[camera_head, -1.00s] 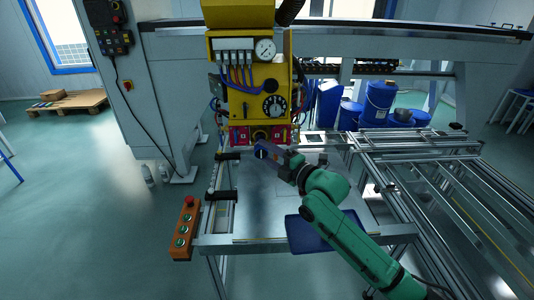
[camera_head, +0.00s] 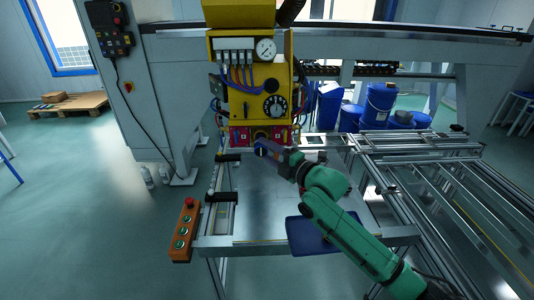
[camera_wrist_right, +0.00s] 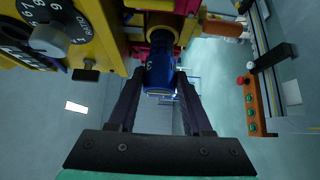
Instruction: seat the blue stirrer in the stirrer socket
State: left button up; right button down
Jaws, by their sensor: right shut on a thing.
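The blue stirrer (camera_wrist_right: 160,68) is held between the two fingers of my right gripper (camera_wrist_right: 161,78), which is shut on it. Its upper end is at the round brass-coloured stirrer socket (camera_wrist_right: 172,32) under the yellow machine head; I cannot tell how far in it sits. In the head view my right gripper (camera_head: 272,153) and the blue stirrer (camera_head: 261,150) are just below the socket (camera_head: 261,134), between two red blocks. My left gripper is not in view.
The yellow machine head (camera_head: 248,93) carries a gauge and dial. Below is a metal table (camera_head: 265,215) with a blue tray (camera_head: 308,234) at its front right. An orange button box (camera_head: 184,232) is at the front left. Rails (camera_head: 430,190) lie to the right.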

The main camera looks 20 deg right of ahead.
jog(key=shift+w+d+b, duration=0.25)
jog(key=shift+w+b, duration=0.35)
jog(key=shift+w, duration=0.3)
jog(key=shift+w+d+b, duration=0.25)
jog(key=shift+w+b, duration=0.35)
jog(key=shift+w, duration=0.25)
jog(key=shift+c, duration=1.2)
grip_release()
jog(key=shift+w, duration=0.1)
